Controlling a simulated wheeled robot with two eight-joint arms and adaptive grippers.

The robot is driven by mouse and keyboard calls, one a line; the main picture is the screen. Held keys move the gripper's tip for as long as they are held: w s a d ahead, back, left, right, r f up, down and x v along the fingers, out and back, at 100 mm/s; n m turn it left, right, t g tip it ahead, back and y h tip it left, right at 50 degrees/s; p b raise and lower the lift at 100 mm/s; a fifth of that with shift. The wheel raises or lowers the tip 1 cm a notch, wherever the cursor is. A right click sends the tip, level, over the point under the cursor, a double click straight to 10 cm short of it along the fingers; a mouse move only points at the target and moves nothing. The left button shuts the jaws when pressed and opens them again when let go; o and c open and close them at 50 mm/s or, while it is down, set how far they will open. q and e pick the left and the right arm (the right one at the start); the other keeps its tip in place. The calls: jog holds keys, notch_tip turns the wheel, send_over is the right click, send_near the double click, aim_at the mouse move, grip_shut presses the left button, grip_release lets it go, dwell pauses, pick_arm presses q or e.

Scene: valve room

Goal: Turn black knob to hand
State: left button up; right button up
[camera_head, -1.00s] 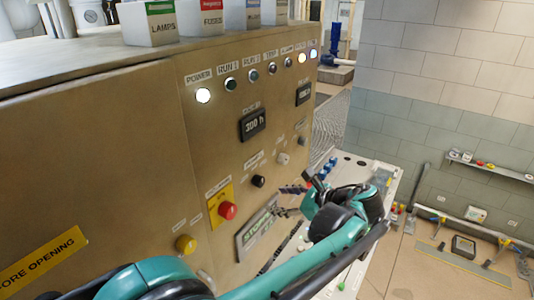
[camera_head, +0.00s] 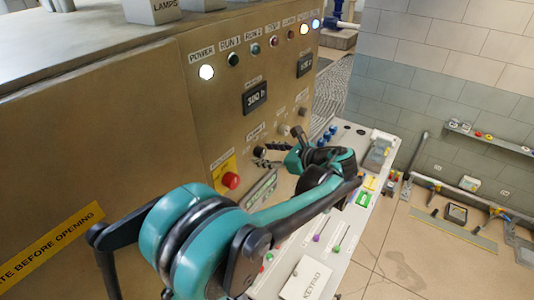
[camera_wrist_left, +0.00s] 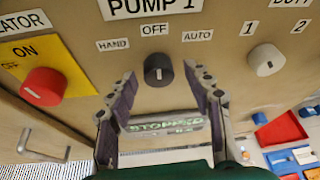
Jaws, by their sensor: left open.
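The black knob (camera_wrist_left: 158,70) is on the tan panel under the PUMP 1 plate in the left wrist view. Its white mark points up toward the OFF label (camera_wrist_left: 154,30), with the HAND label (camera_wrist_left: 113,44) to its left and the AUTO label (camera_wrist_left: 197,35) to its right. In the head view the knob (camera_head: 260,152) is small and close to the fingertips. My left gripper (camera_wrist_left: 160,80) is open, with one finger either side of the knob; contact cannot be told. The left gripper (camera_head: 268,157) also shows in the head view. My right gripper is out of view.
A red knob (camera_wrist_left: 44,87) on a yellow plate is left of the black knob, and a white knob (camera_wrist_left: 265,60) is to its right. A STOPPED sign (camera_wrist_left: 165,124) lies below, between the fingers. A white bench (camera_head: 335,215) stands beside the panel.

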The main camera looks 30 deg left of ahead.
pick_arm(q)
jog(key=shift+s, duration=0.1)
jog(key=c, duration=1.2)
jog(key=shift+o, duration=0.2)
jog(key=n+t+b, duration=0.2)
jog(key=n+b, duration=0.1)
jog(key=shift+s+f, duration=0.15)
jog(key=shift+f, duration=0.05)
jog(key=n+t+b, duration=0.1)
jog(key=n+b, duration=0.1)
jog(key=n, duration=0.1)
jog(key=shift+t+y, duration=0.3)
jog(key=shift+t, duration=0.1)
jog(key=shift+n+b, duration=0.3)
jog(key=shift+b, duration=0.05)
